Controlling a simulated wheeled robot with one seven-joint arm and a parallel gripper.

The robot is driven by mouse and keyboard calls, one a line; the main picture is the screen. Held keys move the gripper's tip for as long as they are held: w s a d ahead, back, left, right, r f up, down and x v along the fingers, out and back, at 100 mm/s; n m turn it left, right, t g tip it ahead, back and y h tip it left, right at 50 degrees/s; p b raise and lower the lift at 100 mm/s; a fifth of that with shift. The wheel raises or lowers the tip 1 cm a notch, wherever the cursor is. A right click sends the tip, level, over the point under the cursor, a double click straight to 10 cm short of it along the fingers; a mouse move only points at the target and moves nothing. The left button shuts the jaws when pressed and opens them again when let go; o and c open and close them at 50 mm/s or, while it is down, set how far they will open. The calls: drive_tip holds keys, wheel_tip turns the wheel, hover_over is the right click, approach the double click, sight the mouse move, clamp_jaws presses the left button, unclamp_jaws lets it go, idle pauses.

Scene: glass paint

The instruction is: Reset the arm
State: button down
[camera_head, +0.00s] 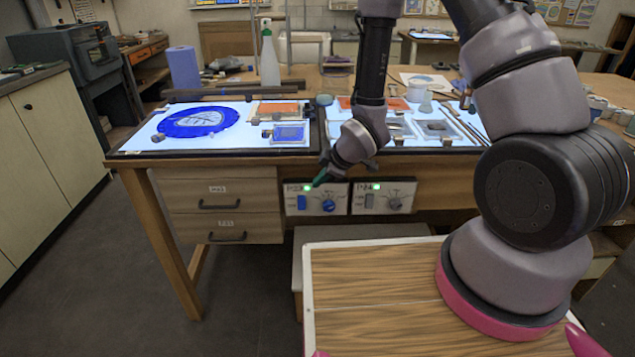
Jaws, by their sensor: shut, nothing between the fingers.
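My arm reaches forward from the lower right and bends down over the front edge of the worktable (222,165). My gripper (319,180) is shut and empty. It hangs in front of the left control panel (315,205), close to its upper part; I cannot tell whether it touches the panel. This panel has a blue switch, a blue knob and a lit green light. The right control panel (383,205) beside it has a grey knob and a lit green light.
Two lit light panels lie on the table; the left one holds a blue round glass piece (199,121). A spray bottle (269,55) and a blue paper roll (183,67) stand behind. Drawers (222,191) are left of the panels. Open floor (110,270) lies at front left.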

drive_tip(key=w+d+r+m+t+h, duration=0.15)
drive_tip(key=d+r+m, duration=0.45)
drive_tip(key=r, duration=0.6)
drive_tip(key=d+r+m+h, duration=0.2)
drive_tip(key=d+r+m, duration=0.2)
drive_tip(key=d+r, duration=0.65)
drive_tip(key=s+d+r+m, duration=0.3)
drive_tip(key=s+r+m, duration=0.7)
drive_tip(key=s+r, duration=0.7)
drive_tip(key=shift+s+r+y, duration=0.25)
drive_tip(key=shift+r+y, duration=0.1)
drive_tip(key=shift+r, duration=0.3)
